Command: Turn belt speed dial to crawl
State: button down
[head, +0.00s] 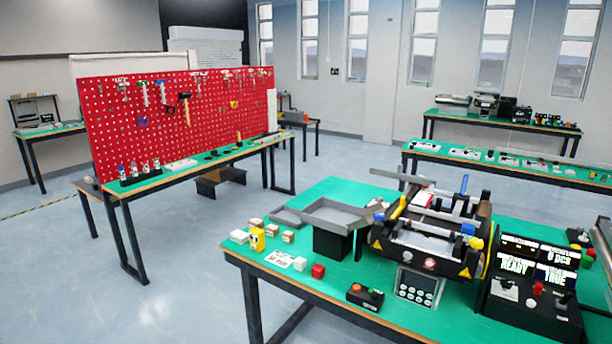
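A mini conveyor (430,232) with a dark frame, grey rollers or rails and blue and yellow fittings stands on the green bench. A black control console (530,310) stands at its right, with lit displays (517,265) reading "READY", "TRUE" and "0 PCS". A grey panel (416,287) with several round white marks is below the conveyor's front. I cannot tell which control is the belt speed dial, nor its setting. My gripper is not in view.
A grey tray (330,215) on a black stand, small boxes (256,223), a yellow object (257,240), a red cube (318,271) and a black button box (365,297) are on the bench's left part. A red pegboard (180,115) stands behind. Open floor (180,290) lies at left.

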aim_at(506, 284)
jog(key=z, duration=4.2)
jog(key=i, duration=0.1)
jog(key=u, duration=2.95)
